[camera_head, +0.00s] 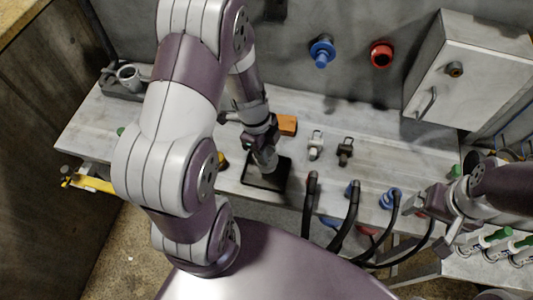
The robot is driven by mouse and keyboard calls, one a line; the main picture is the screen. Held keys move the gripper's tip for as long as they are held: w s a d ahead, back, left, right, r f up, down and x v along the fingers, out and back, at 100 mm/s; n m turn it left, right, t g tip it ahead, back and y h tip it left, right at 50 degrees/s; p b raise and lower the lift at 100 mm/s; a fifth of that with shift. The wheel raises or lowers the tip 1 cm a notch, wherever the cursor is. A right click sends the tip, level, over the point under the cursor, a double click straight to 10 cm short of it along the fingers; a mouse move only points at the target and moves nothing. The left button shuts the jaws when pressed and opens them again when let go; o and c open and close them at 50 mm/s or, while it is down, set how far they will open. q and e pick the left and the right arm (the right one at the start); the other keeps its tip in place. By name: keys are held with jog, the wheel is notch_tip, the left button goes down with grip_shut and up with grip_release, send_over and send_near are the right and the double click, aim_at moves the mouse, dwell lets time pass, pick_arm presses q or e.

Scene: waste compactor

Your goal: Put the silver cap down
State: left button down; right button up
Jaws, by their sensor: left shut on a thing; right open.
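My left gripper (260,147) reaches down over the bench from the upper left and is shut on a silver, rounded piece that looks like the silver cap (265,159). The cap is partly hidden by the fingers. It is over the far part of a black square pad (267,181) on the bench; I cannot tell whether it touches the pad. My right gripper (440,216) is open and apparently empty at the right, near the bench's front edge.
An orange block (287,125) lies just behind the pad. Two small latch-like fittings (315,145) (345,151) stand to its right. Black hoses (350,215) rise along the front edge. A grey tray (118,91) with a cup is far left. A white cabinet (480,67) hangs at right.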

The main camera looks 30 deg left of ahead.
pick_arm(q)
jog(key=x, duration=0.3)
jog(key=shift+s+a+f, duration=0.1)
jog(key=shift+a+f, duration=0.25)
jog(key=shift+f, duration=0.3)
jog(key=shift+f, duration=0.1)
jog(key=shift+f, duration=0.1)
jog(key=c, duration=0.7)
grip_release()
jog(key=shift+c, duration=0.2)
jog(key=shift+a+r, duration=0.1)
jog(key=shift+r, duration=0.5)
jog(key=v, duration=1.1)
jog(key=s+d+r+n+t+y, duration=0.1)
jog(key=s+d+r+n+y, duration=0.1)
jog(key=n, duration=1.5)
jog(key=s+d+r, duration=0.1)
jog(key=s+d, duration=0.1)
jog(key=d, duration=0.1)
jog(key=shift+r+n, duration=0.25)
jog(key=shift+n, duration=0.15)
